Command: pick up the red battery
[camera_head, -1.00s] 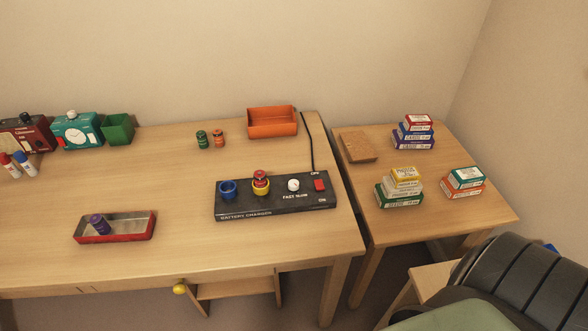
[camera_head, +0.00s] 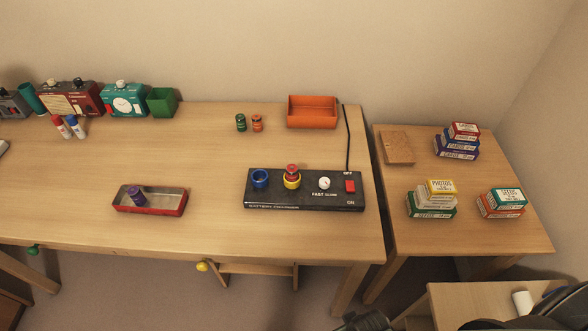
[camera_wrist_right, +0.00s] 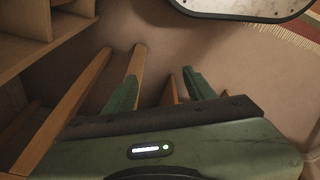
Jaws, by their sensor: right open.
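The red battery (camera_head: 292,170) stands upright in the yellow ring socket (camera_head: 292,183) of the black battery charger (camera_head: 220,205) on the desk. The blue socket (camera_head: 260,179) beside it looks empty. My right gripper (camera_wrist_right: 162,90) shows in the right wrist view with its two green fingers apart and nothing between them. It points down toward the floor and wooden legs, away from the battery. Dark parts of my right arm show at the bottom right of the head view. My left gripper is not in view.
The charger has a white knob (camera_head: 324,183) and a red switch (camera_head: 350,186). Green (camera_head: 241,122) and orange (camera_head: 257,123) batteries stand behind it. A red tray (camera_head: 150,209) holds a purple battery (camera_head: 137,196). An orange bin (camera_head: 312,112) is at the back. The desk's middle is clear.

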